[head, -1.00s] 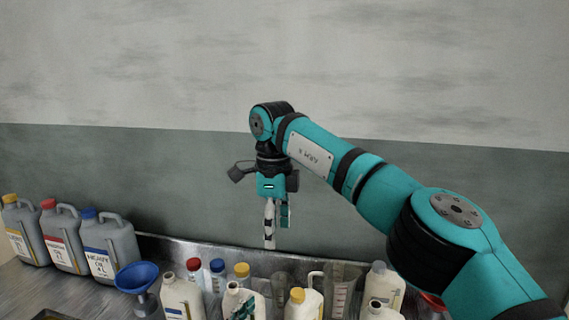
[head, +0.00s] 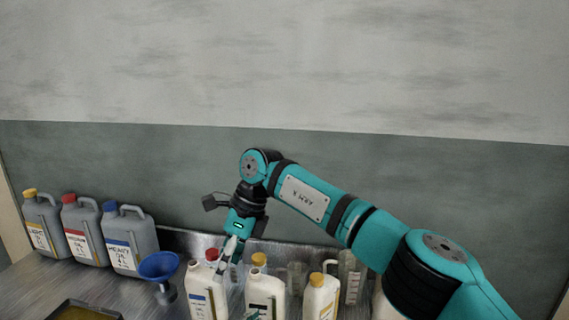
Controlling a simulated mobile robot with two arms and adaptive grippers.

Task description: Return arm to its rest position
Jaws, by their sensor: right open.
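My right gripper (head: 230,262) is open. It points down and slightly left at the row of bottles, with its fingers between a white open-necked bottle (head: 203,302) and a red-capped bottle (head: 238,256). I see nothing held in it, and I cannot tell whether its fingers touch the bottles. My right arm (head: 320,205) reaches in from the lower right. A small teal and dark shape shows at the bottom edge in front of a yellow-capped white bottle (head: 265,291). It may be the tip of my left gripper, too cut off to judge.
Grey jugs with yellow (head: 45,225), red (head: 84,232) and blue (head: 130,242) caps stand at the left. A blue funnel (head: 159,266) stands near a dark tray (head: 82,306). Another white bottle (head: 320,298) and a clear measuring vessel (head: 350,276) stand right. The wall above is clear.

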